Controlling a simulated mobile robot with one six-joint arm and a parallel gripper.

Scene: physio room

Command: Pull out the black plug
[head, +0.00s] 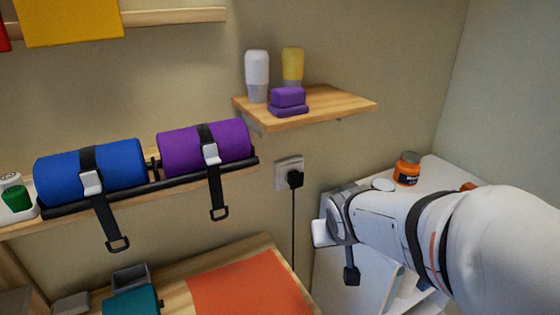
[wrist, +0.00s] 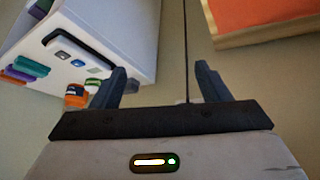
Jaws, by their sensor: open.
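The black plug (head: 295,179) sits in a pale wall socket (head: 281,168) below the wooden wall shelf. Its black cord (head: 293,235) hangs straight down the wall. In the wrist view the cord (wrist: 186,45) runs between the two dark fingers, nearer the right one; the plug itself cannot be made out there. My gripper (wrist: 160,78) is open, with nothing held between its fingers. In the head view my arm reaches in from the right, its end lower right of the plug and apart from it in the picture; the fingers are not clear there.
A white cabinet (head: 335,268) with an orange jar (head: 407,168) on top stands right of the socket. The wooden shelf (head: 345,104) juts out above. A table with an orange mat (head: 245,285) lies below left. Strapped blue (head: 60,176) and purple (head: 180,150) rolls are left.

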